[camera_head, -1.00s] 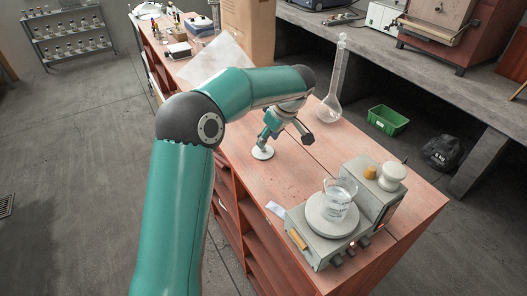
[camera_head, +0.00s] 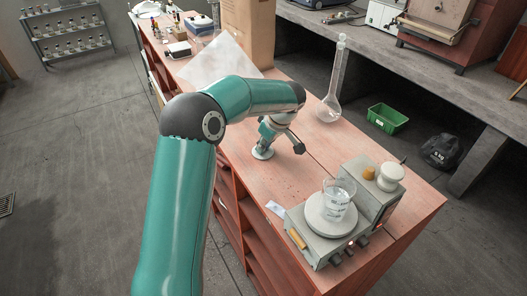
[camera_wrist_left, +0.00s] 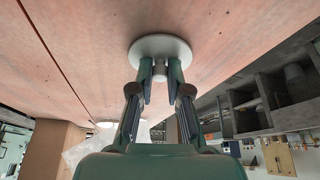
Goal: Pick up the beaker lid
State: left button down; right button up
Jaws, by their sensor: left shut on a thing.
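The beaker lid is a pale round disc with a small knob. It lies flat at the wooden bench top's left edge in the head view (camera_head: 262,154), and no clear gap shows beneath it. In the left wrist view the lid (camera_wrist_left: 160,46) is between and beyond the fingertips. My left gripper (camera_wrist_left: 159,76) is shut on its knob, one finger on each side. In the head view my left gripper (camera_head: 265,143) reaches down onto the lid and hides part of it. A glass beaker (camera_head: 337,199) with clear liquid stands on the hotplate (camera_head: 328,221). My right gripper is not in view.
A tall glass flask (camera_head: 333,92) stands near the bench's far edge. A cardboard box (camera_head: 250,30) and a white sheet (camera_head: 222,60) are farther back. A pale slip (camera_head: 276,209) lies left of the hotplate. Bench between lid and flask is mostly clear.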

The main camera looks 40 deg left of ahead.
pick_arm(q)
notch_tip(320, 180, up, 9)
jog(key=shift+f, duration=0.1)
notch_tip(320, 180, up, 14)
jog(key=p, duration=0.5)
dwell(0.5)
